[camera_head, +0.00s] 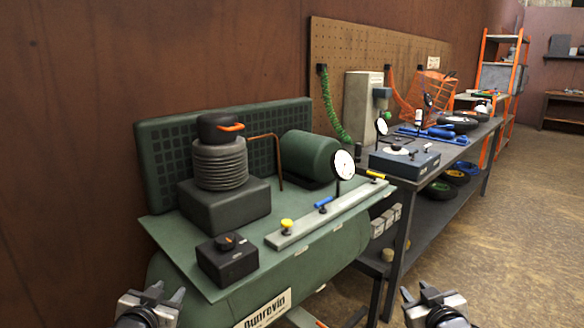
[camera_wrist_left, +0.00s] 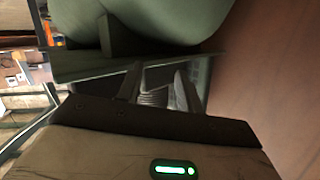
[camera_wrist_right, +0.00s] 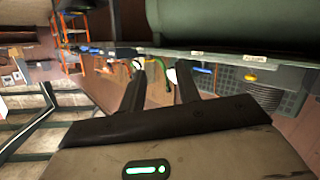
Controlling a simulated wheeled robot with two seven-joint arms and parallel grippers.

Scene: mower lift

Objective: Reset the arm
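My left gripper (camera_head: 164,294) is at the bottom left of the head view, in front of the green compressor (camera_head: 205,285). Its fingers (camera_wrist_left: 157,82) stand apart in the left wrist view, with nothing between them. My right gripper (camera_head: 417,293) is at the bottom right of the head view, over the floor in front of the dark workbench (camera_head: 412,220). Its fingers (camera_wrist_right: 160,80) are also apart and empty in the right wrist view. Neither gripper visibly touches anything. Most of both arms is out of the head view.
The compressor's top carries a black ribbed pump (camera_head: 220,165), a black box with a knob (camera_head: 227,262) and a rail with coloured valves (camera_head: 325,217). The workbench holds a blue-grey box (camera_head: 404,161) and tools. An orange shelf (camera_head: 500,75) stands behind. Floor (camera_head: 500,225) at right is clear.

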